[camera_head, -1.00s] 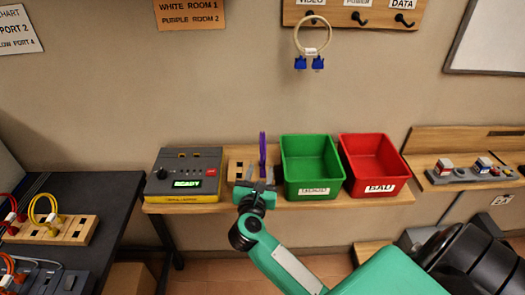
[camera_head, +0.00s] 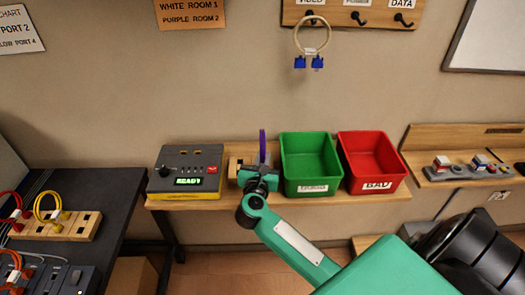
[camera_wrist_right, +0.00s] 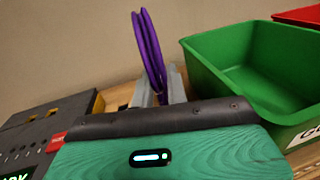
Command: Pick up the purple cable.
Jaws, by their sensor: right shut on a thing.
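The purple cable (camera_head: 262,146) stands upright as a narrow loop at the small wooden block (camera_head: 236,163) on the wall shelf. My right gripper (camera_head: 261,167) reaches it from the front and is shut on its lower part. In the right wrist view, the purple loop (camera_wrist_right: 148,48) rises from between the grey fingers (camera_wrist_right: 160,88) of my gripper. The cable's lower end is hidden behind the fingers and gripper body, so I cannot tell whether it touches the block. My left gripper is not in view.
A green bin (camera_head: 306,184) is close on the right, then a red bin (camera_head: 376,186) labelled BAD. A cable with blue plugs (camera_head: 308,62) hangs above. A dark table (camera_head: 92,185) is at left.

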